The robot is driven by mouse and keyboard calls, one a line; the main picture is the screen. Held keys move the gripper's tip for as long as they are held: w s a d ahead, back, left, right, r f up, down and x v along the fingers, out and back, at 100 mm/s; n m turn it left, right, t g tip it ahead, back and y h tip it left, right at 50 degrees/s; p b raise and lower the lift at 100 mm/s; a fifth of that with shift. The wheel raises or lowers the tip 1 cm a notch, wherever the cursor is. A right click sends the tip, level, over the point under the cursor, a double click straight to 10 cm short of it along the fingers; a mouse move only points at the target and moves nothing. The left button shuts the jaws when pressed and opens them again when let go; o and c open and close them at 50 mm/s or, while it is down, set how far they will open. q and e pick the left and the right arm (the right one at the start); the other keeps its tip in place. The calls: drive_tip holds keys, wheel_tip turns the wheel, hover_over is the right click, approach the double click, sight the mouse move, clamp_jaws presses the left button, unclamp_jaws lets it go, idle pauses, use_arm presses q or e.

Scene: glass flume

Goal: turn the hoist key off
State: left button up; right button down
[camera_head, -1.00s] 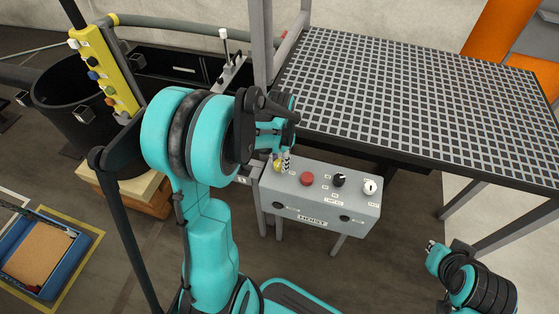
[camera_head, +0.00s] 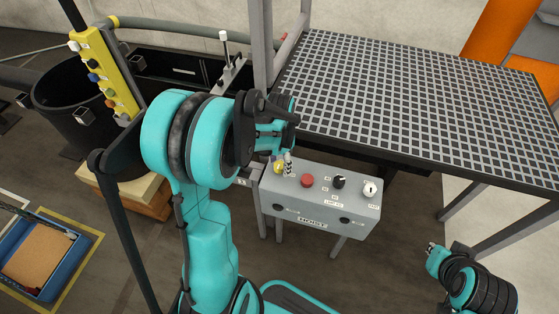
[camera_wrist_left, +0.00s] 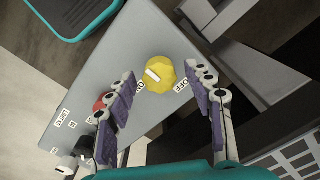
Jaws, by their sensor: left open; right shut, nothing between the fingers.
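A grey control box (camera_head: 322,212) labelled HOIST stands under the front edge of the grating. Its sloped top carries a yellow knob (camera_head: 279,168), a red button (camera_head: 307,181), a black knob (camera_head: 339,180) and a white round switch (camera_head: 370,188) with a dark slot. In the left wrist view the yellow knob (camera_wrist_left: 160,74) has a white pointer mark, with small labels on both sides. My left gripper (camera_wrist_left: 165,72) is open, its purple-padded fingers on either side of the yellow knob, with visible gaps. My right gripper (camera_head: 432,246) is shut and empty, away at the lower right.
The grating table (camera_head: 420,100) stands behind the box, with a grey post (camera_head: 262,45) at its left. A yellow pendant strip (camera_head: 103,70) hangs at the left above a black tub (camera_head: 75,105). A blue tray (camera_head: 40,255) lies at the far left.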

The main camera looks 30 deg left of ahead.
sight(280, 165)
use_arm(q)
wheel_tip(280, 165, up, 12)
idle(0.4)
idle(0.4)
drive_tip(key=s+d+r+n+t, duration=0.1)
drive_tip(key=s+d+n+t, duration=0.3)
drive_tip(key=s+d+t, duration=0.3)
drive_tip(key=s+d, duration=0.4)
drive_tip(key=shift+d, duration=0.25)
